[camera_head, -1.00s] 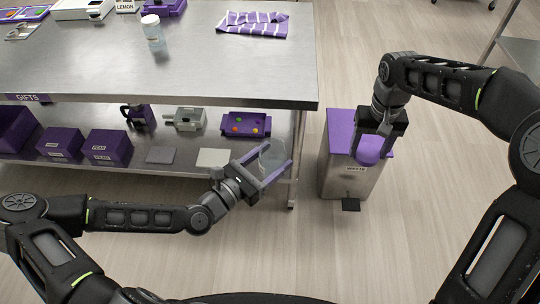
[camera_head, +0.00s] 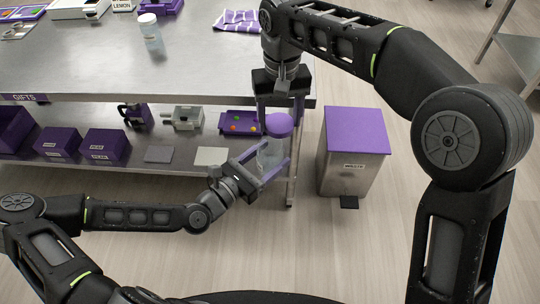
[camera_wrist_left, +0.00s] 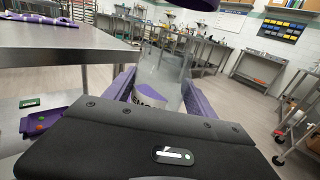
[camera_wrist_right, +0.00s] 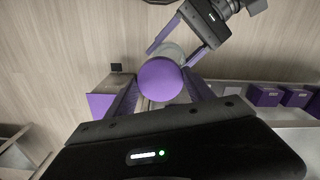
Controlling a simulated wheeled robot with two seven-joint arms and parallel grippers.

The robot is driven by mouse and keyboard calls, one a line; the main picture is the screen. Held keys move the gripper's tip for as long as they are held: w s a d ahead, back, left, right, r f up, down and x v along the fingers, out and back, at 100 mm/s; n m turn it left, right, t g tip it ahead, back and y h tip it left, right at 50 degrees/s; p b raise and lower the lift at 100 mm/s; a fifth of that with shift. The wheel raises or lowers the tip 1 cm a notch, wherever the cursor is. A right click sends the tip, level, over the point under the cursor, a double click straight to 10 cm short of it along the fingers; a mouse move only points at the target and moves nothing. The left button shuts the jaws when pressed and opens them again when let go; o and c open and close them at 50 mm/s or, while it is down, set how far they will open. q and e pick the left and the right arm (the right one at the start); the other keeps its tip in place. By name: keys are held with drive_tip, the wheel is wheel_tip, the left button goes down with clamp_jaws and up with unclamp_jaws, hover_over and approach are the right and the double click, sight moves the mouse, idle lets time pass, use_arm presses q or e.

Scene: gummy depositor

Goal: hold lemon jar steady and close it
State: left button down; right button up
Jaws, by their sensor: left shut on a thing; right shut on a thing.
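The clear jar (camera_head: 270,155) is upright in the lower middle of the head view, in front of the table's lower shelf. My left gripper (camera_head: 265,168) is shut around its sides. The left wrist view shows the jar (camera_wrist_left: 166,68) open at the top, with a partly hidden label. My right gripper (camera_head: 279,118) is shut on the purple round lid (camera_head: 279,125) and holds it over the jar. In the left wrist view the lid (camera_wrist_left: 196,3) is cut off at the top edge and sits apart above the rim. The right wrist view shows the lid (camera_wrist_right: 160,79) covering much of the jar.
The steel table (camera_head: 90,65) stands behind, with its leg (camera_head: 292,170) close behind the jar. A waste bin (camera_head: 352,165) with a purple top stands to the right. A small purple tray (camera_head: 228,121) with coloured pieces lies on the lower shelf. The floor in front is clear.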

sight(271, 135)
drive_tip(key=shift+s+a+r, duration=0.2)
drive_tip(key=shift+a+r, duration=0.05)
drive_tip(key=shift+a, duration=0.25)
drive_tip(key=shift+s+a+r, duration=0.2)
drive_tip(key=shift+a, duration=0.25)
drive_tip(key=shift+f, duration=2.05)
drive_tip(key=shift+f, duration=0.85)
drive_tip(key=shift+f, duration=0.55)
